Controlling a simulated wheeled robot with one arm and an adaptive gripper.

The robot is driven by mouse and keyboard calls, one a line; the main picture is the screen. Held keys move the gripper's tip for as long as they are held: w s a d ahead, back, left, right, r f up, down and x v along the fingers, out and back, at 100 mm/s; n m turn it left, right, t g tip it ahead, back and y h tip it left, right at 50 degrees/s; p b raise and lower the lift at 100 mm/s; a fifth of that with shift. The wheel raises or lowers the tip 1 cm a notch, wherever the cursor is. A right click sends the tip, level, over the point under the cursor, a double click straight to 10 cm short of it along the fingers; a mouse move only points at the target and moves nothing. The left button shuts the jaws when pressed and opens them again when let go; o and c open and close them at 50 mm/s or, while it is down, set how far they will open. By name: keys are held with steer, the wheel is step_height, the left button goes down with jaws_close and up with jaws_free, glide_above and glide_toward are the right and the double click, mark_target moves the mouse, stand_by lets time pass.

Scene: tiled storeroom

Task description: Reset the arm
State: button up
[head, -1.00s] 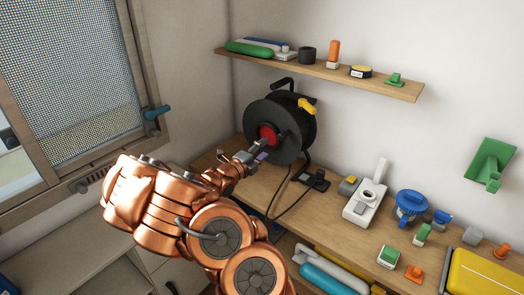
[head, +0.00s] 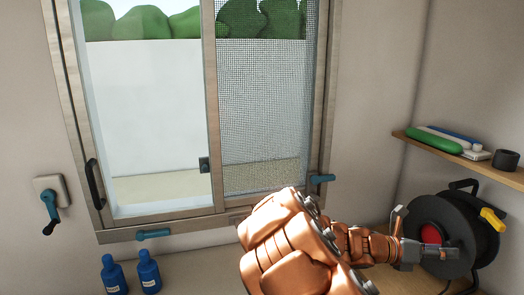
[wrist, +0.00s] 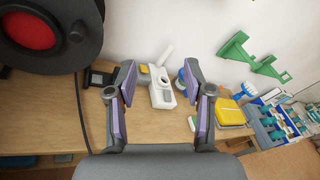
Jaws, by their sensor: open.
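My arm shows copper-coloured in the head view and reaches to the right. My gripper (head: 432,251) is at its end, in front of the black cable reel with the red centre (head: 447,240). In the wrist view my gripper (wrist: 162,100) has its two purple-padded fingers spread wide, with nothing held between them. The reel (wrist: 47,35) is to the upper left of the fingers there. I cannot tell how close the gripper is to the reel.
A wooden workbench (wrist: 150,128) carries a white device (wrist: 161,90) and a yellow case (wrist: 231,112). A shelf (head: 455,157) is on the right wall. The window (head: 150,120) and two blue bottles (head: 149,271) are on the left. Open air lies before the window.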

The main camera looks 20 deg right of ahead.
steer(key=s+a+f+m+t+y, duration=0.1)
steer(key=a+m+y, duration=0.4)
steer(key=a, duration=0.9)
steer(key=s+a+f+m+t+y, duration=0.2)
steer(key=s+a+m+y, duration=0.3)
steer(key=a, duration=1)
steer(key=s+a+f+m+t+y, duration=0.2)
steer(key=a+m+y, duration=0.3)
steer(key=a+m, duration=0.4)
steer(key=s+a+f, duration=0.1)
steer(key=a, duration=0.5)
steer(key=shift+c, duration=0.8)
steer(key=shift+d+m, duration=0.15)
steer(key=shift+m, duration=0.15)
steer(key=shift+c, duration=0.2)
